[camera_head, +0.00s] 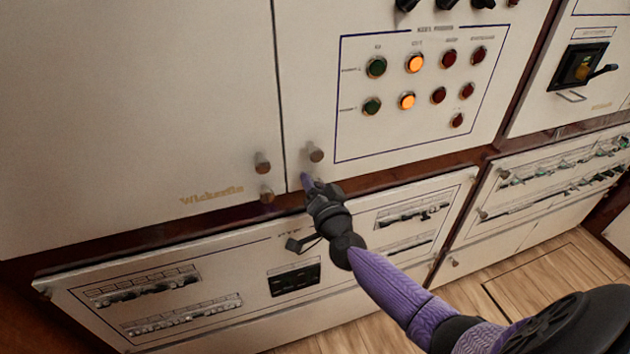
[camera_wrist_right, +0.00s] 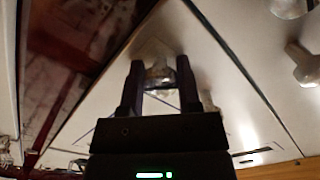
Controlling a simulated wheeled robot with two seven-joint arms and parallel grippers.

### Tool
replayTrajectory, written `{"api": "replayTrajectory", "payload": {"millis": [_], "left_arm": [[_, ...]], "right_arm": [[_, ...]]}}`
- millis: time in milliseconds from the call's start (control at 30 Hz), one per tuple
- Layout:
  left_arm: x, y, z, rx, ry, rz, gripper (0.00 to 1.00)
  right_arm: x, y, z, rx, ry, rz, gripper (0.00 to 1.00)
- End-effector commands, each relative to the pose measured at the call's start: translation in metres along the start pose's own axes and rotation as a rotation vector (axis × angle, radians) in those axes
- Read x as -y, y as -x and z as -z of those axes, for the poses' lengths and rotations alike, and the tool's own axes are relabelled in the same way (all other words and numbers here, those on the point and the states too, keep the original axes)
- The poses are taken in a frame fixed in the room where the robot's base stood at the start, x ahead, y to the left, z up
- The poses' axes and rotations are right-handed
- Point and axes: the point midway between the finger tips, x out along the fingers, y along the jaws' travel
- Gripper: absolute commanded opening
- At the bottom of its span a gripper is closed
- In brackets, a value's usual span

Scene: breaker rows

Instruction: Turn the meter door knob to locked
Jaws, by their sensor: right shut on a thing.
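My right gripper (camera_head: 309,184) reaches up from the lower right to the bottom left corner of the panel with the lamps. In the right wrist view its two dark fingers (camera_wrist_right: 160,82) are closed around a small metallic knob (camera_wrist_right: 160,71). In the head view this knob is hidden behind the gripper. Whether it is the meter door knob, and how far it is turned, I cannot tell. A free knob (camera_head: 316,152) sits just above the gripper. Two more knobs, an upper one (camera_head: 262,162) and a lower one (camera_head: 266,195), sit on the left door's edge. My left gripper is not in view.
The large left door (camera_head: 130,100) is flush beside the lamp panel (camera_head: 410,90), which has green, orange and red lamps. A lower breaker panel (camera_head: 220,290) lies under the gripper. A switch handle (camera_head: 603,71) sticks out at the upper right. Wooden floor (camera_head: 520,285) shows lower right.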

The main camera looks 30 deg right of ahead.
Motion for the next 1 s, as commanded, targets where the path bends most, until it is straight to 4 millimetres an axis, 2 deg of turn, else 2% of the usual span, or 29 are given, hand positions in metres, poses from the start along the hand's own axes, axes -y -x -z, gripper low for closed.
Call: {"api": "replayTrajectory", "payload": {"millis": [600,1000], "left_arm": [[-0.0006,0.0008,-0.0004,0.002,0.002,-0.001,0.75],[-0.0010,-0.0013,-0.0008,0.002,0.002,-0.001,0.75]], "right_arm": [[0.0000,0.0002,-0.0008,0.000,-0.570,-0.002,0.00],[0.0005,0.0002,-0.0003,0.000,-0.811,-0.001,0.00]]}}
